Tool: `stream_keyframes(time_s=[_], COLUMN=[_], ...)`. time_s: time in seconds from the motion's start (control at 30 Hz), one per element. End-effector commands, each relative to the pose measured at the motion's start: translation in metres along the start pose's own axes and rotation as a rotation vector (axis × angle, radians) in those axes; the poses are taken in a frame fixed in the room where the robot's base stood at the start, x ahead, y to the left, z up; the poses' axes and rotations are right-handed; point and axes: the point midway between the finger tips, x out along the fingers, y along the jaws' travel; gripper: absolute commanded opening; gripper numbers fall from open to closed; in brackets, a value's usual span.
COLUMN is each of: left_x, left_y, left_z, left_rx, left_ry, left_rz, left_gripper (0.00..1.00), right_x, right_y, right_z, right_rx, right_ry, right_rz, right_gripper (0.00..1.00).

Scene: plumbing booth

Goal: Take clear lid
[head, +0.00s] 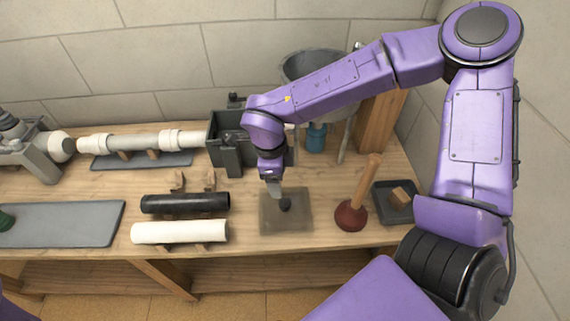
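The clear lid (303,222) is a square, see-through plate with a dark round knob (285,205). It lies flat on the wooden workbench, right of the black and white pipes. My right gripper (275,191) points down over the back part of the lid, close behind the knob. A gap between its fingers cannot be made out, and whether it touches the knob is unclear. My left gripper is out of view.
A plunger (351,215) stands right of the lid, beside a dark tray (381,207) holding a wooden block. Left are a black pipe (185,203) and a white pipe (180,232) on supports. A vise (226,145) and grey bucket (300,68) stand behind.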

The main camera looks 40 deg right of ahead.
Motion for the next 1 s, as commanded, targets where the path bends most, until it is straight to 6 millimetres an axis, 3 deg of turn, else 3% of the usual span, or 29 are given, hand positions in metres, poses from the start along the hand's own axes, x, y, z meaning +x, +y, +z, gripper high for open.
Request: stream_keyframes(time_s=[0.13, 0.6, 0.9, 0.93, 1.0], left_x=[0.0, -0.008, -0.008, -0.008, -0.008], left_y=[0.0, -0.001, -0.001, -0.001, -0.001], left_z=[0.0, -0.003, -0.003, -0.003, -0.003], left_rx=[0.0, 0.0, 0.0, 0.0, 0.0], left_ry=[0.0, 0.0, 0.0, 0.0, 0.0], left_rz=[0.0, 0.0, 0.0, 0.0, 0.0], left_gripper=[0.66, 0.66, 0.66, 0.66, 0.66], right_x=[0.019, 0.094, 0.105, 0.105, 0.105], right_y=[0.011, 0.01, 0.01, 0.01, 0.01], right_z=[-0.009, -0.01, -0.01, -0.01, -0.01], right_rx=[0.026, 0.024, 0.025, 0.025, 0.025], right_ry=[0.035, 0.032, 0.028, 0.028, 0.028], right_rz=[0.051, 0.044, 0.041, 0.041, 0.041], right_gripper=[0.66, 0.66, 0.66, 0.59, 0.37])
